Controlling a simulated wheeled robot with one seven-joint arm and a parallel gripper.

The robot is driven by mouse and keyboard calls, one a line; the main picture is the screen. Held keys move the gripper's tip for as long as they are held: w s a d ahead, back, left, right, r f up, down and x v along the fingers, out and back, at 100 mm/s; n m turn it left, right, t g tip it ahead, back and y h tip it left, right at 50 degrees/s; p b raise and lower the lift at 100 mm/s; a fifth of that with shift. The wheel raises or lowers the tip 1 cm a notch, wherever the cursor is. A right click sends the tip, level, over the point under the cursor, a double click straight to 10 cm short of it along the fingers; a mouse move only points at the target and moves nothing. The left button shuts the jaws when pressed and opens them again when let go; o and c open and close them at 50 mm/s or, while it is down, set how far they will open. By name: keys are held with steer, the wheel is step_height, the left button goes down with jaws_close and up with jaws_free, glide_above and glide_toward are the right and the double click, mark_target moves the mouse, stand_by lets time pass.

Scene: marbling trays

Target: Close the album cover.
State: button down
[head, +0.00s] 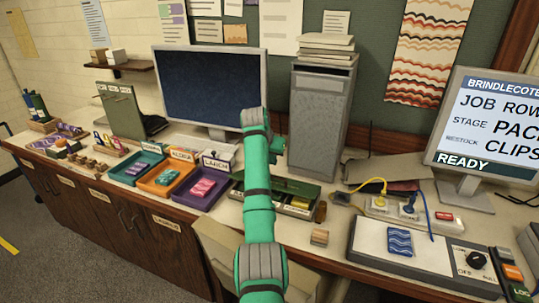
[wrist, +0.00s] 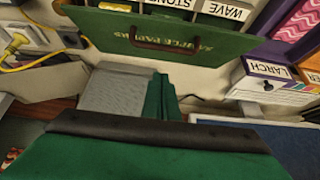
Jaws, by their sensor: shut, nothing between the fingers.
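An olive-green panel (head: 121,112) with a pale lettered strip along its top stands upright at the back left of the counter in the head view.
Labelled trays (head: 201,187) and a green divided box (head: 240,190) line the counter's front. The monitor (head: 210,85) and grey cabinet (head: 318,120) flank my gripper. Flat grey-brown sheets or boards (head: 385,170) and cables lie right of the cabinet.

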mark_target(276, 178)
steer(key=shift+s+a+f, duration=0.1)
steer(key=shift+s+f, duration=0.1)
steer(key=shift+f, duration=0.85)
steer(key=shift+s+f, duration=0.2)
steer(key=shift+f, duration=0.8)
steer(key=shift+f, duration=0.1)
steer(key=shift+s+a+f+t, duration=0.2)
steer(key=shift+a+f+t, duration=0.1)
steer(key=shift+a+f, duration=0.25)
steer(key=shift+s+a+f+t, duration=0.15)
steer(key=shift+s+f+t, duration=0.05)
steer(key=shift+t, duration=0.1)
steer(key=shift+t+h, duration=0.6)
steer(key=s+f, duration=0.1)
steer(key=s+d+f, duration=0.1)
steer(key=f, duration=0.1)
steer(key=shift+s+f, duration=0.15)
steer(key=shift+s, duration=0.15)
steer(key=shift+s+a+f, duration=0.1)
steer(key=shift+a+f, duration=0.05)
steer(key=shift+a, duration=0.4)
